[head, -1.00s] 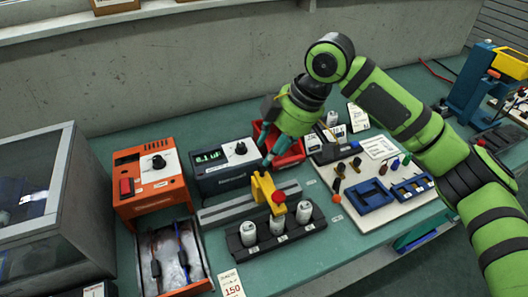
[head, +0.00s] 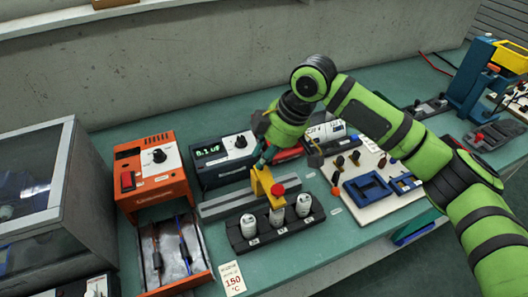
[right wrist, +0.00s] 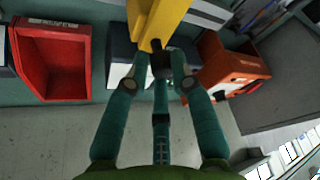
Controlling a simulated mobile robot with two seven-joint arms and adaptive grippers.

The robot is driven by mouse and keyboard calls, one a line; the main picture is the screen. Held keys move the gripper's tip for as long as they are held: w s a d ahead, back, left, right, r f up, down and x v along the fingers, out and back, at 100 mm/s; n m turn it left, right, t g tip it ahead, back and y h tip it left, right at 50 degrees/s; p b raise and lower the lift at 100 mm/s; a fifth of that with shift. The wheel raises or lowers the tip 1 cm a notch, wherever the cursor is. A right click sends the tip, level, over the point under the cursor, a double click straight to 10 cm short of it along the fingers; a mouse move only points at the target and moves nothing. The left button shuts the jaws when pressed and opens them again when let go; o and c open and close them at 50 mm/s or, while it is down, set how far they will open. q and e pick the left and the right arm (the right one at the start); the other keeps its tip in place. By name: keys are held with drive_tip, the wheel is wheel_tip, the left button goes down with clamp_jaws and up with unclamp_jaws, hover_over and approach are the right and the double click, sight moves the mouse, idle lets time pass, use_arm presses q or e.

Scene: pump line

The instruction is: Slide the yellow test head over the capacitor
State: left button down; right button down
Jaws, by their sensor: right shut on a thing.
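My right gripper (head: 261,163) is shut on the rear of the test head, which also shows in the right wrist view (right wrist: 165,18). My left gripper is not in view.
The grey rail (head: 222,207) runs behind the rack. A dark meter (head: 220,158) with a green display and an orange unit (head: 152,178) stand behind and left. A white board (head: 385,205) with blue frames lies right. An open red bin (right wrist: 48,62) shows in the right wrist view.

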drive_tip(key=w+d+p, duration=0.3)
drive_tip(key=d, duration=0.3)
drive_tip(key=shift+d+p, duration=0.35)
drive_tip(key=shift+r, duration=0.1)
drive_tip(key=c, duration=1.1)
unclamp_jaws()
drive_tip(key=shift+c, duration=0.2)
drive_tip(key=v, duration=1.2)
drive_tip(key=shift+s+d, duration=0.1)
drive_tip(key=shift+s, duration=0.05)
